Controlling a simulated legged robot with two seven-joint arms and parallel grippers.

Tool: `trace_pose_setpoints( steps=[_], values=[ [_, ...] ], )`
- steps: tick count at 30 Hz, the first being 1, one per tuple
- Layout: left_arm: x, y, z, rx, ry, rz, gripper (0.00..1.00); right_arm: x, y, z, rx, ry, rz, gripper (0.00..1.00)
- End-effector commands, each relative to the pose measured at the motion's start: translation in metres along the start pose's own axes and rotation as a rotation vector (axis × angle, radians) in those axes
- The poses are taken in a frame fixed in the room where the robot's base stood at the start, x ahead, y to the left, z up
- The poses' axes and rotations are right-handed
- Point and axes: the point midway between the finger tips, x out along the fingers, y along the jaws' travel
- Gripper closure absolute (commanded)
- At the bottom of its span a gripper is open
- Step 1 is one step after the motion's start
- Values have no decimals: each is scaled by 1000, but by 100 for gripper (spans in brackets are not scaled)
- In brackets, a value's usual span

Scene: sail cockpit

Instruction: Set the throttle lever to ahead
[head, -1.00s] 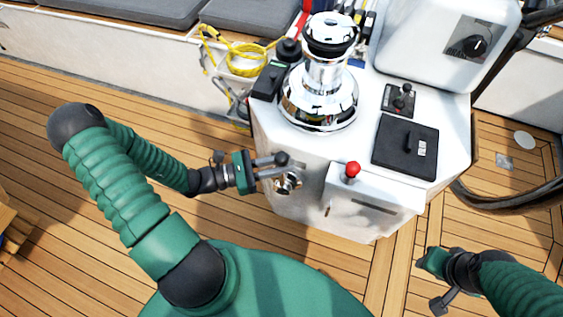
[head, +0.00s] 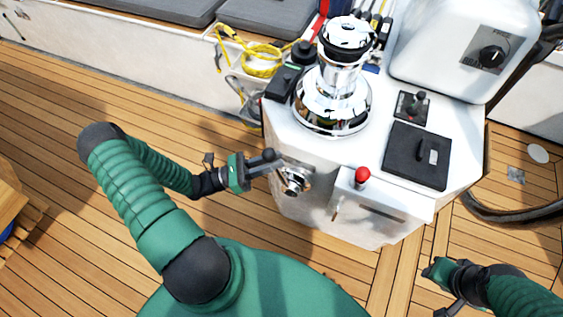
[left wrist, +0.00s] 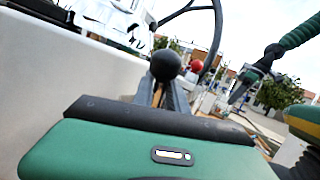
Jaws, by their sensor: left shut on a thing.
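The throttle lever has a black ball knob (head: 268,155) and a chrome base (head: 295,181) on the left face of the white console. The lever leans left, away from that face. My left gripper (head: 265,164) is shut on the lever just below the knob. In the left wrist view the black knob (left wrist: 165,65) stands above the fingers, and the lever's shaft is mostly hidden between them. My right gripper (head: 437,272) is low at the right, apart from the console; its jaw opening is unclear.
A red-knobbed lever (head: 362,175) stands on the console's front ledge close to the throttle. A chrome winch (head: 333,105), a black hatch (head: 417,156) and a small joystick panel (head: 412,107) are on top. A yellow rope (head: 250,60) hangs behind.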

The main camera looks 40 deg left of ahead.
Motion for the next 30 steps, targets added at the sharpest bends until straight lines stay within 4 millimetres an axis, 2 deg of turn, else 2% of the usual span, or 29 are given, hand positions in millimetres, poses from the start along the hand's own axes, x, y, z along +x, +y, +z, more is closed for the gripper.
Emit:
trace_pose_setpoints(
  steps=[1,5,6,12,25,28,30],
  values=[
    [1,3,6,6,-14,6,100,-1,0,0,0,0,0,64],
    [1,3,7,8,-14,6,100,-1,0,0,0,0,0,64],
    [2,3,7,8,-14,5,81,-1,0,0,0,0,0,64],
    [1,2,5,6,-10,4,58,-1,0,0,0,0,0,64],
    [0,1,3,4,-5,2,58,-1,0,0,0,0,0,64],
    [-10,1,3,5,-4,4,58,-2,0,0,0,0,0,64],
    [-24,2,3,5,-4,6,58,-4,0,-1,0,0,0,64]
  ],
)
